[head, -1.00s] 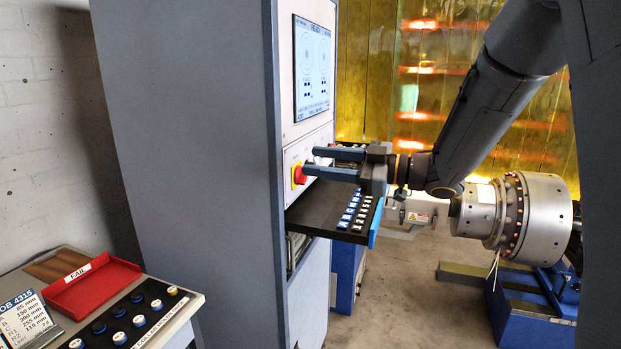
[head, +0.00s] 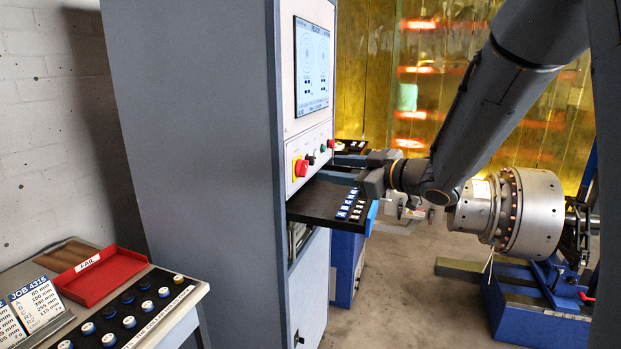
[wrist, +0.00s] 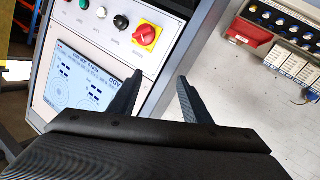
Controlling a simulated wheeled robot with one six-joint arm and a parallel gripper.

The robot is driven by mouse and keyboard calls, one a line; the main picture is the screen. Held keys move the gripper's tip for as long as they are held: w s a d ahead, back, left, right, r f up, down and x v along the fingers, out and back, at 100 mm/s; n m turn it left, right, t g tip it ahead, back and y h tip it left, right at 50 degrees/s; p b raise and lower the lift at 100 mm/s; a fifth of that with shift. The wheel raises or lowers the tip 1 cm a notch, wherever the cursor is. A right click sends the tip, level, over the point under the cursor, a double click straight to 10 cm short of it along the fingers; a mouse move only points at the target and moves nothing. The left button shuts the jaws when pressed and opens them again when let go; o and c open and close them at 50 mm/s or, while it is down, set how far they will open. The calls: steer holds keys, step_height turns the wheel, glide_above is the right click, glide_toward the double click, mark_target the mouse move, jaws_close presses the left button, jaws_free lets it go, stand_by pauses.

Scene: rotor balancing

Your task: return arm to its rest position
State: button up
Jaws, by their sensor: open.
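My gripper (wrist: 159,78) shows in the wrist view with two dark fingers spread apart and nothing between them. My arm slants up to the upper right. The grey cabinet's panel has a red rotary knob on a yellow plate (head: 300,168), which also shows beyond the fingers in the wrist view (wrist: 146,35). The gripper looks clear of the knob.
The black keyboard shelf (head: 325,204) juts from the cabinet close below my gripper. A silver rotor (head: 532,213) on a blue stand is at right. A bench at lower left holds a red tray (head: 92,275), job cards (head: 38,302) and several capped weights. Open floor lies between.

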steer(key=s+d+f+m+g+h+b, duration=0.1)
steer(key=s+d+f+m+h, duration=0.1)
steer(key=d+f+m+h, duration=0.3)
steer(key=s+d+f+m+h, duration=0.3)
steer(key=d+f+h, duration=0.2)
steer(key=d+f, duration=0.25)
steer(key=s+f+m+g+h, duration=0.1)
steer(key=s+f+g, duration=0.3)
steer(key=s, duration=0.7)
steer(key=s+f+m+g, duration=0.4)
steer(key=s+f, duration=0.3)
steer(key=s, duration=0.5)
steer(key=shift+s+d+g+h+b, duration=0.25)
steer(key=shift+g+h+b, duration=0.15)
steer(key=shift+g, duration=0.1)
